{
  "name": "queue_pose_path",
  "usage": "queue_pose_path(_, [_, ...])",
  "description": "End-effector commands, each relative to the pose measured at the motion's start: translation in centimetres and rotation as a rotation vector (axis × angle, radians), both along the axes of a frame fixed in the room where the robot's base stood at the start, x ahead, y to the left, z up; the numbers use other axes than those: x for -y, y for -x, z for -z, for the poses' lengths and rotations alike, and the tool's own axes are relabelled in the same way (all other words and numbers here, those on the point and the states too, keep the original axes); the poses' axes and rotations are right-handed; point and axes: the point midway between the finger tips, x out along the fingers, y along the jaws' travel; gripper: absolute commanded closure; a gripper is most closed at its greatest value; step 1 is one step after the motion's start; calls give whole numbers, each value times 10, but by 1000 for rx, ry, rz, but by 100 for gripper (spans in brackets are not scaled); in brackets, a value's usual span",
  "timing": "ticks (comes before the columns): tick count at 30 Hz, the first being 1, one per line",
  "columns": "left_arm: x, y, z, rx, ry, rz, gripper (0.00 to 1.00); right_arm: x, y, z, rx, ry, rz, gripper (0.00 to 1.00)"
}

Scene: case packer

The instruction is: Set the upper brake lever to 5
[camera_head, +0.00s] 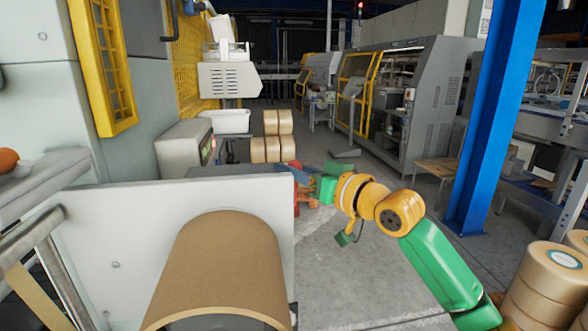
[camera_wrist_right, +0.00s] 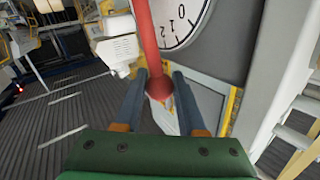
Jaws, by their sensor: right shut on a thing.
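In the right wrist view a red lever (camera_wrist_right: 144,35) runs down from the top edge to a round red end between my fingers. My right gripper (camera_wrist_right: 157,82) is shut on this lever near that end. A white dial (camera_wrist_right: 178,22) with black digits, 0 among them, lies just right of the lever and is partly cut off. I cannot read the lever's setting. In the head view my right gripper (camera_head: 303,178) is at the far side of the white panel, and the lever cannot be made out clearly there. My left gripper is out of view.
A large brown roll (camera_head: 218,262) sits in front of the white panel (camera_head: 115,235). A blue post (camera_head: 500,110) stands to the right of my right arm. Stacked tape rolls (camera_head: 545,285) are at the lower right. Grey floor (camera_head: 360,270) is open below the arm.

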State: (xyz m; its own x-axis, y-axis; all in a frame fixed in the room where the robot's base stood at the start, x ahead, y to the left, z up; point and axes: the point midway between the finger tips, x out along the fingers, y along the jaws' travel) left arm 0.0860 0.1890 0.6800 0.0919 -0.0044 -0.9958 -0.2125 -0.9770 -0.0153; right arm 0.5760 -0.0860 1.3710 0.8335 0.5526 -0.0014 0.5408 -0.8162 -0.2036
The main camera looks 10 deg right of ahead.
Motion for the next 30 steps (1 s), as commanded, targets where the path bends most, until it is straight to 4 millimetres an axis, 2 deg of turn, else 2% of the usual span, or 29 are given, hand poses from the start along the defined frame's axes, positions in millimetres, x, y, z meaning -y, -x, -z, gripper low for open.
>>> queue_pose_path(20, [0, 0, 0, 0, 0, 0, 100, 0, 0, -2, 1, -2, 1, 100])
queue_pose_path(30, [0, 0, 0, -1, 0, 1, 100, 1, -31, -6, -272, -7, 6, 100])
